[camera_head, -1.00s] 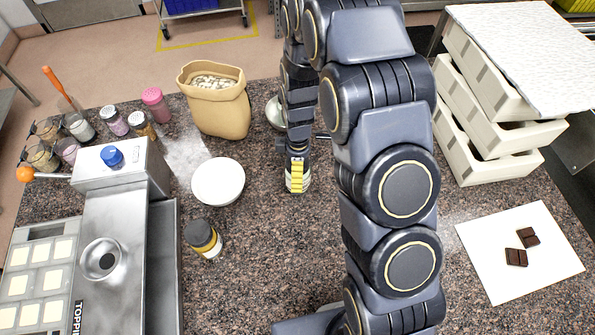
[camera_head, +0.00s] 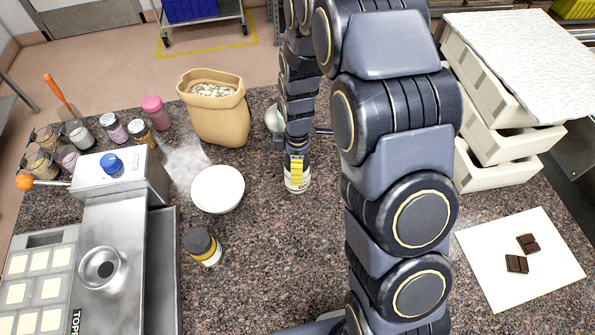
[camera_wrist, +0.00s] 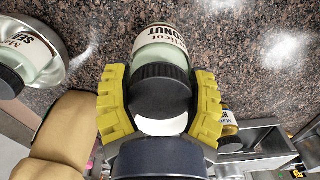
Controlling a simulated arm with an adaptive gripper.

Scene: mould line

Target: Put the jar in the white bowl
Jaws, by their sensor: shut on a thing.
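My gripper (camera_wrist: 163,100) has yellow ribbed fingers and is shut on a pale jar (camera_wrist: 160,38) with a black lid and printed label. In the head view the held jar (camera_head: 297,184) shows below the yellow finger pad, partly hidden by it; I cannot tell whether it touches the counter. The white bowl (camera_head: 218,189) stands empty on the counter, left of my gripper and apart from it. In the wrist view only a white crescent of the bowl (camera_wrist: 163,126) shows beyond the jar's lid.
A metal dish (camera_wrist: 62,62) holding another jar (camera_wrist: 32,62) lies beyond my gripper. A steel machine (camera_head: 117,235) is left; cream crates (camera_head: 497,170) are right.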

